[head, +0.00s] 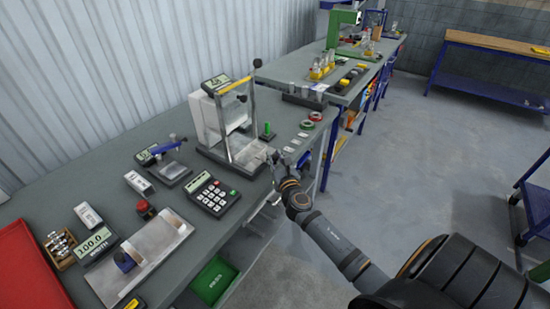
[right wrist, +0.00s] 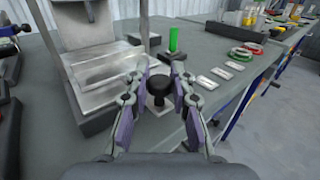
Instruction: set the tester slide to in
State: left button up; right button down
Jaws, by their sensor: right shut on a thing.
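The tester (head: 208,110) is a white box with a tall clear-and-metal frame, a yellow-edged display on top and a metal base, standing near the table's front edge. Its slide, a bright metal plate (head: 250,156), lies low at the front of the base; it also shows in the right wrist view (right wrist: 105,75). A black knob (right wrist: 158,84) stands upright at the plate's near right end. My right gripper (head: 277,160) is at that end, its two fingers on either side of the knob and shut on it. The gripper partly hides the knob in the head view. My left gripper is not in view.
A green upright piece (right wrist: 174,39) stands just beyond the knob. Small metal plates (right wrist: 213,83) and coloured rings (head: 307,124) lie to the right. A keypad unit (head: 214,195) sits left of the gripper. The floor (head: 440,190) right of the table is open.

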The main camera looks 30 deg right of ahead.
aim_at(258, 156)
jog(key=w+a, duration=0.1)
jog(key=w, duration=0.1)
jog(key=w+a, duration=0.1)
jog(key=w, duration=0.4)
jog(key=shift+a+f, duration=0.1)
jog(key=shift+a, duration=0.3)
jog(key=shift+s, duration=0.1)
jog(key=c, duration=1.6)
grip_release()
jog(key=o, duration=0.5)
jog(key=shift+a, duration=0.15)
